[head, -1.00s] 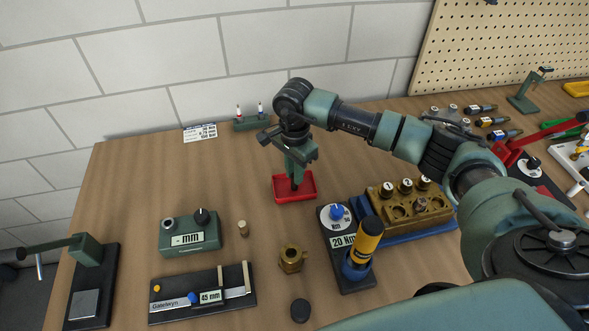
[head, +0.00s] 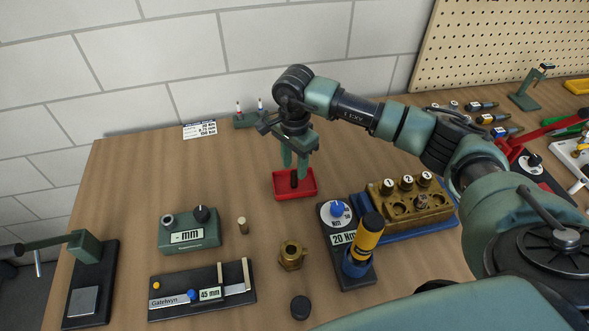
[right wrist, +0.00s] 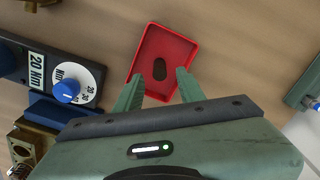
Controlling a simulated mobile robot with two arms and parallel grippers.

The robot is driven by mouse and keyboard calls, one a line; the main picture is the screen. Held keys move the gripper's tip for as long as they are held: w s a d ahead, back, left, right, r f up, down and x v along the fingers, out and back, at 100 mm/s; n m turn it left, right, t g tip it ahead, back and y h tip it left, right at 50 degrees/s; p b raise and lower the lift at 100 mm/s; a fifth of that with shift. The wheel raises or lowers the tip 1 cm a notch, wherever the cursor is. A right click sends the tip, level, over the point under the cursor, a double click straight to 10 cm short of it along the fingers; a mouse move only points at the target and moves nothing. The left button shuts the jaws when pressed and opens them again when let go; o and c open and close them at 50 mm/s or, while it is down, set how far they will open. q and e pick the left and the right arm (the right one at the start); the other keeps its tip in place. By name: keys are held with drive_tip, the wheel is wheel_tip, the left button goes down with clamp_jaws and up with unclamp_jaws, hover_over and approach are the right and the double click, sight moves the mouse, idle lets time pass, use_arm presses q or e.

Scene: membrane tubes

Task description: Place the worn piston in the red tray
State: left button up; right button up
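The red tray (head: 310,193) lies on the bench near the middle. A dark cylinder (head: 294,179), apparently the worn piston, stands in the tray; in the right wrist view its dark oval top (right wrist: 159,69) shows inside the red tray (right wrist: 183,48), clear of the walls. My right gripper (head: 294,166) is just above the tray, pointing down, with its fingers apart. In the right wrist view the right gripper (right wrist: 158,88) is empty, its fingertips either side of and short of the piston. My left gripper is in no view.
A torque unit (head: 333,222) with a yellow-and-black tool stands right of the tray, before a brass block (head: 430,207) on a blue base. Bench left of the tray is clear.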

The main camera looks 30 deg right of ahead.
sight(294, 173)
wheel_tip(294, 173, up, 10)
drive_tip(key=b, duration=0.2)
drive_tip(key=shift+b, duration=0.35)
